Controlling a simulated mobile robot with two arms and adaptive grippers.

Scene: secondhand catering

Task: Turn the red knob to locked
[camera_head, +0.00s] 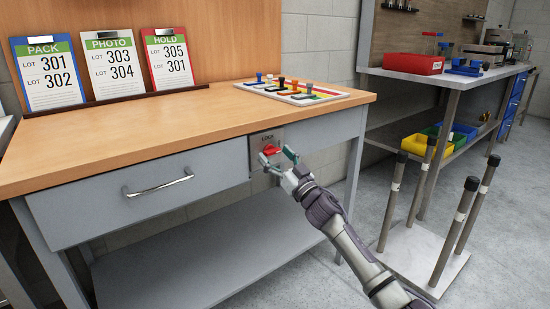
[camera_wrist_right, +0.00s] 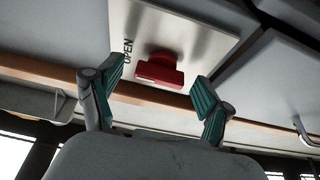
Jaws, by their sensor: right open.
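The red knob (camera_head: 271,150) sits on a metal plate (camera_head: 257,160) on the front of the workbench, right of the drawer. In the right wrist view the knob (camera_wrist_right: 160,71) has a bar-shaped grip, and its plate (camera_wrist_right: 205,38) carries the word OPEN beside it. My right gripper (camera_head: 279,158) is at the knob. In the wrist view its two teal fingers (camera_wrist_right: 158,105) are open, one on each side of the knob, with gaps showing. My left gripper is not in view.
The wooden bench top (camera_head: 190,112) overhangs just above the knob. A drawer (camera_head: 150,200) with a metal handle (camera_head: 158,184) is to the left. A stand with upright posts (camera_head: 420,250) is right of my right arm. Open floor lies between bench and stand.

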